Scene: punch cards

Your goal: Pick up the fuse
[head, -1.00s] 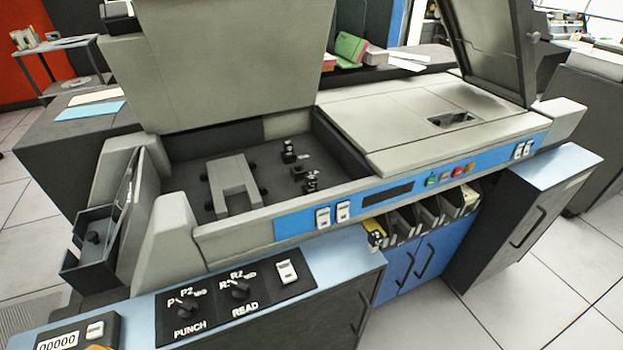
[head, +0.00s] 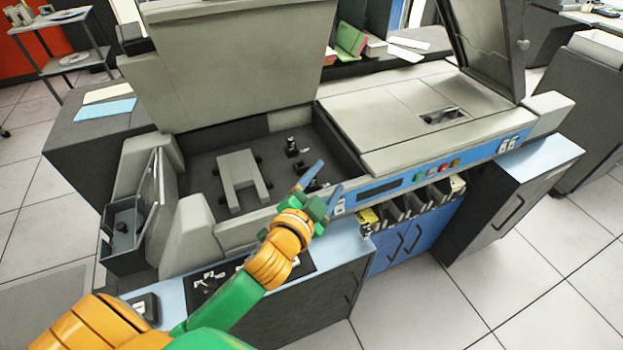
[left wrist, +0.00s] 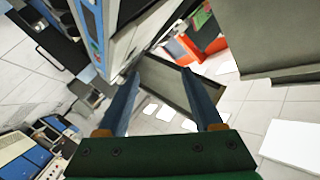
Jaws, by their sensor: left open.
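I cannot make out the fuse for certain in either view. Small black parts (head: 292,147) stand in the open bay of the grey machine, and a yellow item (head: 368,218) sits at the left end of the bins under its front panel. My left gripper (head: 332,174) is open with nothing between its blue fingers, in front of the bay's front edge and above the yellow item in the picture. It hides part of the front panel. In the left wrist view the open fingers (left wrist: 161,73) point toward the floor and the machine's side. My right gripper is out of view.
The grey machine's raised lid (head: 235,65) stands behind the bay, with a grey U-shaped block (head: 238,172) inside. A closed cover (head: 400,110) lies to the right. Several dark bins (head: 420,205) hang below the blue panel. Floor (head: 400,310) is free in front.

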